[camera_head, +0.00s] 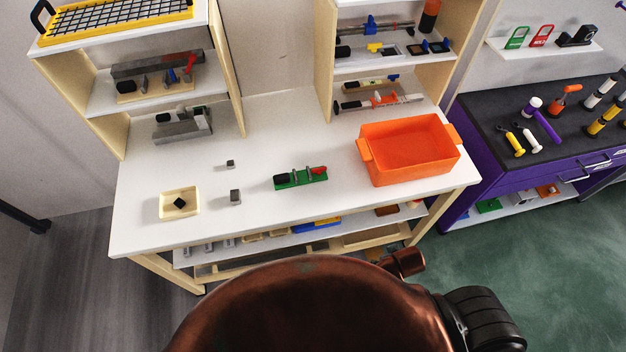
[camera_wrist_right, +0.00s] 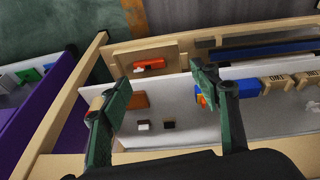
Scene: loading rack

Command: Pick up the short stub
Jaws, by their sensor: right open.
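Two small grey blocks stand on the white worktop in the head view. The smaller, lower one (camera_head: 230,163) is farther back and looks like the short stub. The taller one (camera_head: 235,197) is nearer the front. My right gripper (camera_wrist_right: 163,85) shows in the right wrist view with its two green fingers wide apart and nothing between them. It points towards the lower shelf, away from the blocks, and the blocks do not show there. My left gripper is not in view.
A cream tray (camera_head: 165,211) holding a black block is left of the stubs. A green fixture (camera_head: 288,185) and an orange bin (camera_head: 372,174) stand to the right. Shelf units rise at the back. The lower shelf (camera_wrist_right: 185,142) and purple cabinet (camera_wrist_right: 38,128) are near my right gripper.

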